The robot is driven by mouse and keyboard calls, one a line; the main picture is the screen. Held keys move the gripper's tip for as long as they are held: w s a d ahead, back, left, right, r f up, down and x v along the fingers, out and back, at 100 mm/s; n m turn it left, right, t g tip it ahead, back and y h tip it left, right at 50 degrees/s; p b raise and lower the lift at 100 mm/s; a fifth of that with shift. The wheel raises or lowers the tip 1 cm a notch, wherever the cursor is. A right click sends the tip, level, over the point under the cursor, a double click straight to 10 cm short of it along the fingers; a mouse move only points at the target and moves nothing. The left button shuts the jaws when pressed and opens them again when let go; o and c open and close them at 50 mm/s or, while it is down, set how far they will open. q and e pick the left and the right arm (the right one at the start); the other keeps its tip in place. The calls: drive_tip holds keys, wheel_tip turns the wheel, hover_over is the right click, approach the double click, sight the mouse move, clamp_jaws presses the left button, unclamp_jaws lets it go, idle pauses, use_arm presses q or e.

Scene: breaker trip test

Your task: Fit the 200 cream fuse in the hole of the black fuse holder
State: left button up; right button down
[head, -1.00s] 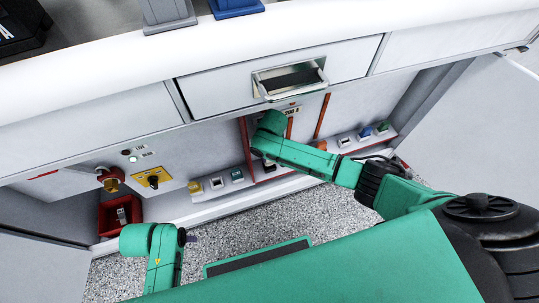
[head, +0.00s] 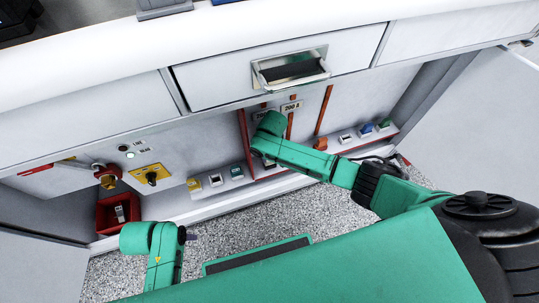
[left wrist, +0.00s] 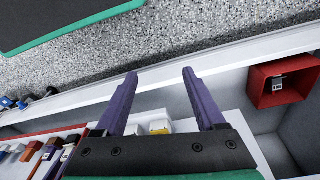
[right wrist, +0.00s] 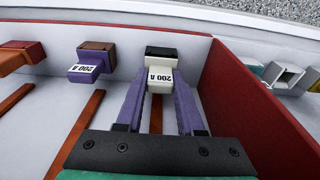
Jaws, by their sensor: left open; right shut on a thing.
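In the right wrist view my right gripper (right wrist: 160,100) is shut on a cream fuse (right wrist: 160,82) marked 200 A. The black fuse holder (right wrist: 162,52) is directly beyond the fuse, in line with it. The fuse's far end meets or overlaps the holder in the picture; I cannot tell how deep it sits in the hole. In the head view my right arm hides this gripper, the fuse and the holder. My left gripper (left wrist: 158,98) is open and empty, its purple fingers apart, low near the cabinet's front edge.
A red panel (right wrist: 232,95) stands close beside the right gripper. A purple block (right wrist: 86,68) marked 200 A sits by a neighbouring holder. A red bin (head: 103,214) with a grey item is at lower left. Above is a drawer (head: 245,75) with a metal handle.

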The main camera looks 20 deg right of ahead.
sight(271, 164)
use_arm(q)
drive_tip(key=shift+f, duration=0.2)
use_arm(e)
drive_tip(key=shift+f, duration=0.25)
drive_tip(key=shift+c, duration=2.2)
unclamp_jaws()
use_arm(q)
drive_tip(key=s+a+f+p, duration=0.2)
drive_tip(key=s+f+p, duration=0.3)
drive_tip(key=f, duration=0.6)
drive_tip(key=shift+a+f+y, duration=0.15)
drive_tip(key=shift+a+y, duration=0.15)
drive_tip(key=shift+a, duration=0.1)
use_arm(e)
wheel_tip(271, 164, up, 12)
drive_tip(key=s, duration=0.1)
drive_tip(key=shift+s, duration=0.25)
use_arm(q)
drive_tip(key=shift+s, duration=0.1)
